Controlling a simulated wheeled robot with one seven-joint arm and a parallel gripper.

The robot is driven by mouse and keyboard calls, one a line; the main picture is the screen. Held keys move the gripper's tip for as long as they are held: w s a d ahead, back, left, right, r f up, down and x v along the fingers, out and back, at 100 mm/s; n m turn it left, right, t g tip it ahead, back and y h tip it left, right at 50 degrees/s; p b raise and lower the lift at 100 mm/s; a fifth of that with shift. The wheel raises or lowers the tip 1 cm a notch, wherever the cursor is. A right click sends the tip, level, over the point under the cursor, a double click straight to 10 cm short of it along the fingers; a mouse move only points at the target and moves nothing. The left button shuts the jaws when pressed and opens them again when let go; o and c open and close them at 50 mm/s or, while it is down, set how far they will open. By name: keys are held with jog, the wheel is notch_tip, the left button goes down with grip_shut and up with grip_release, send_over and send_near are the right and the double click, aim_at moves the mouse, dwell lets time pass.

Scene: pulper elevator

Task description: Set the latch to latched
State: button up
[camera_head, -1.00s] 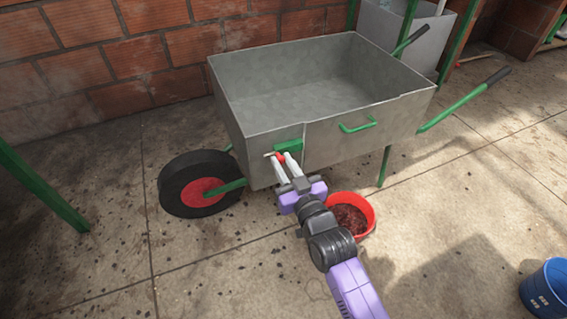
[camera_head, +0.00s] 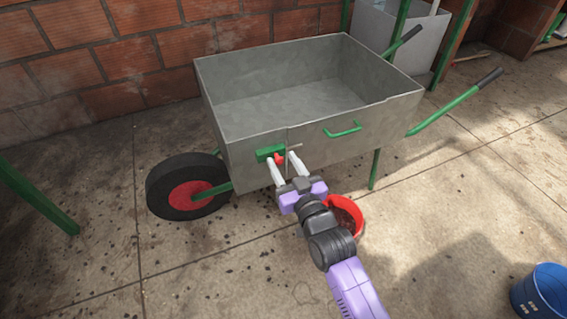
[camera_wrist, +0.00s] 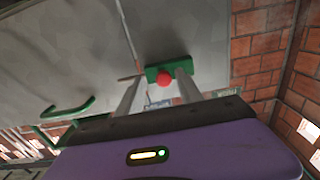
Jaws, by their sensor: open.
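The latch is a green block (camera_head: 270,153) on the grey cart's near side wall, just left of a vertical seam. Its thin bolt (camera_head: 295,147) sticks out to the right, across the seam. A red knob (camera_head: 279,159) sits at the latch's front; it also shows in the wrist view (camera_wrist: 163,79). My gripper (camera_head: 281,163) is open, with one white finger on each side of the knob. In the wrist view the knob sits between the fingertips, with a gap to each. Whether a finger touches the bolt I cannot tell.
The cart (camera_head: 240,160) has a green handle (camera_head: 343,130) on its side wall and a black wheel (camera_head: 188,186). A red bucket (camera_head: 346,215) of dark matter stands beside my arm. A blue bucket (camera_head: 543,292) is at lower right. The floor in front is open.

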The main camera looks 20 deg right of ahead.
jog(key=shift+s, duration=0.1)
jog(key=s+p, duration=0.2)
jog(key=s, duration=0.5)
jog(key=shift+s, duration=0.3)
jog(key=s+r+g, duration=0.2)
jog(key=s+r, duration=0.1)
jog(key=s, duration=1.5)
jog(key=s+r+g, duration=0.1)
jog(key=s+r, duration=0.2)
jog(key=s, duration=1.5)
notch_tip(320, 180, up, 32)
jog(key=p, duration=3.3)
jog(key=shift+w+a+r, duration=0.2)
jog(key=shift+w, duration=0.2)
